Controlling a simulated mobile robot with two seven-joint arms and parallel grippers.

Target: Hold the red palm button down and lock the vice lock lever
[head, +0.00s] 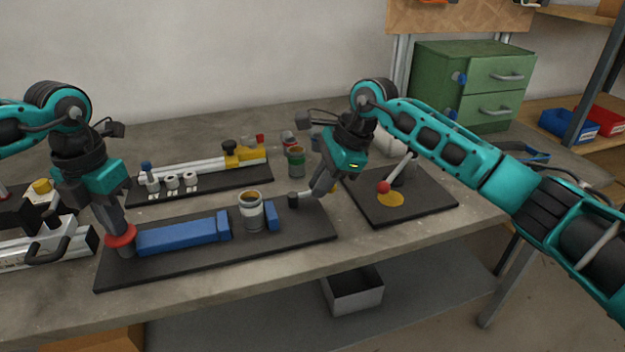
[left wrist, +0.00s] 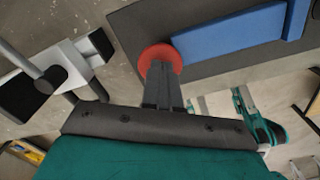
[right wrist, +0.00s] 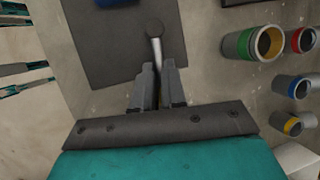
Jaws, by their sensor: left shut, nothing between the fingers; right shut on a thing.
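The red palm button (head: 120,236) sits at the left end of the black vice board. My left gripper (head: 122,228) is shut and empty, its fingertips down on the button. The left wrist view shows the button's red rim (left wrist: 160,55) around the fingertips; its middle is hidden. The lock lever, with a black knob (head: 293,200), is at the board's right end. My right gripper (head: 314,193) is shut on the lever; its metal rod (right wrist: 156,48) runs between the fingers.
A board with a red-knobbed lever (head: 383,187) and yellow disc lies to the right. Behind stand a white and yellow clamp (head: 200,166) and several banded cans (head: 296,160). A black-handled fixture (head: 50,245) is left of the vice board.

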